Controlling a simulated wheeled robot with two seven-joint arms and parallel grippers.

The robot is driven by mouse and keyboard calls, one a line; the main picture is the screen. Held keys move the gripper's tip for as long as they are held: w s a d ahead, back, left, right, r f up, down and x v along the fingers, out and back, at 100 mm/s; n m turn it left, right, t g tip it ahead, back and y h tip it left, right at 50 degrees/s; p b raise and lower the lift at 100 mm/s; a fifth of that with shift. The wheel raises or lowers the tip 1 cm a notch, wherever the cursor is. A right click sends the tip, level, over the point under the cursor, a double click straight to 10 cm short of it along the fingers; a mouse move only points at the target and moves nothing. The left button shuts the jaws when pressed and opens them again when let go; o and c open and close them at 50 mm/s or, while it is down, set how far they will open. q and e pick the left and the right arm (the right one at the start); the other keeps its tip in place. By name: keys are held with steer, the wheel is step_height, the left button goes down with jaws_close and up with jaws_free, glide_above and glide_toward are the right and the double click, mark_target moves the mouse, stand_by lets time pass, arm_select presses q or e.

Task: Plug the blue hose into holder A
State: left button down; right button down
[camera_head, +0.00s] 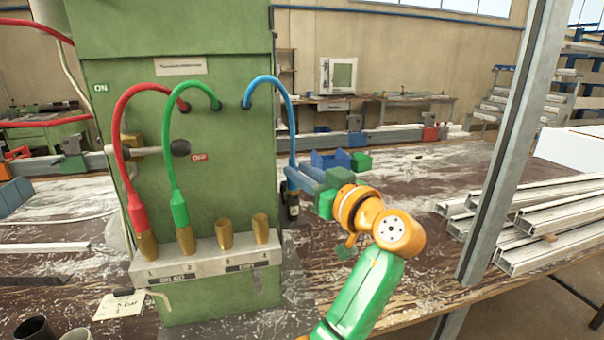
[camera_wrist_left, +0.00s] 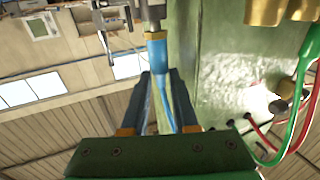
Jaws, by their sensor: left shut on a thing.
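The blue hose (camera_head: 284,95) comes out of the green cabinet, arches over and runs down to my left gripper (camera_head: 300,181). The gripper is shut on its lower end, to the right of the cabinet. In the left wrist view, the hose's blue end piece (camera_wrist_left: 157,55) shows just beyond the fingers (camera_wrist_left: 163,95), with a metal fitting (camera_wrist_left: 150,12) past it. In the head view a dark piece (camera_head: 293,207) shows below the fingers; I cannot tell whether it belongs to the hose. No marking A is readable. My right gripper is not in view.
The green cabinet (camera_head: 230,180) has a ledge (camera_head: 205,258) with brass sockets. The red hose (camera_head: 123,160) and green hose (camera_head: 171,170) sit in two; the other two (camera_head: 224,234) (camera_head: 260,228) are empty.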

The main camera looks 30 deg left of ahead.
arm_select(q)
steer(key=shift+f+b, duration=0.5)
steer(key=shift+f, duration=0.05)
stand_by(0.4)
steer(key=c, duration=0.6)
jaws_free()
steer(key=shift+d, duration=0.1)
steer(key=b+v, duration=0.1)
steer(key=v, duration=0.8)
steer(key=shift+b, duration=0.35)
